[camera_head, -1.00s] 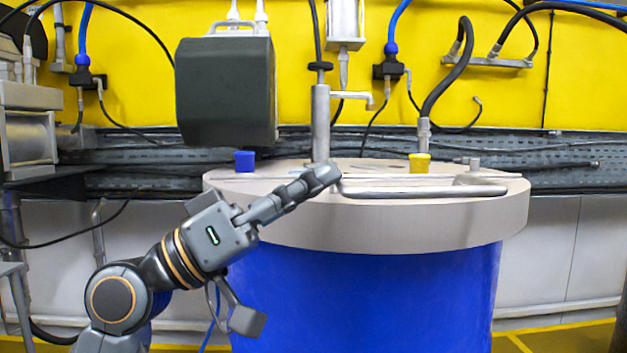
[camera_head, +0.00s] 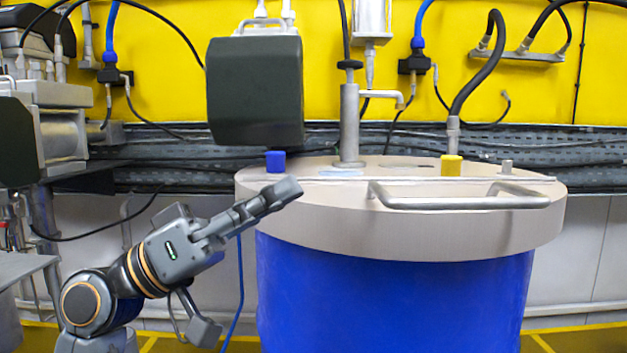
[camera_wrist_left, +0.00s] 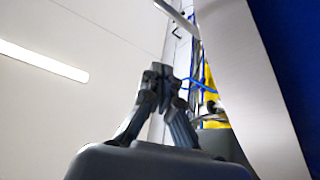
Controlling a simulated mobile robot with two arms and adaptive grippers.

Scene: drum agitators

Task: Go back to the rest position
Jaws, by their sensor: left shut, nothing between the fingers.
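My left gripper (camera_head: 284,192) comes in from the left in the head view, in front of the left side of the drum. Its fingers are shut with nothing between them and point up and to the right. In the left wrist view the shut fingertips (camera_wrist_left: 160,72) also show. The blue drum (camera_head: 395,300) has a beige lid (camera_head: 400,230) with a metal handle (camera_head: 470,203), a blue cap (camera_head: 275,161) and a yellow cap (camera_head: 451,165). The gripper appears apart from the lid. My right gripper is not in view.
A dark grey motor housing (camera_head: 255,92) hangs above the lid's left side, beside a vertical metal shaft (camera_head: 349,125). Machinery (camera_head: 58,130) stands at the far left. Hoses and cables run along the yellow wall (camera_head: 170,80). Floor shows right of the drum.

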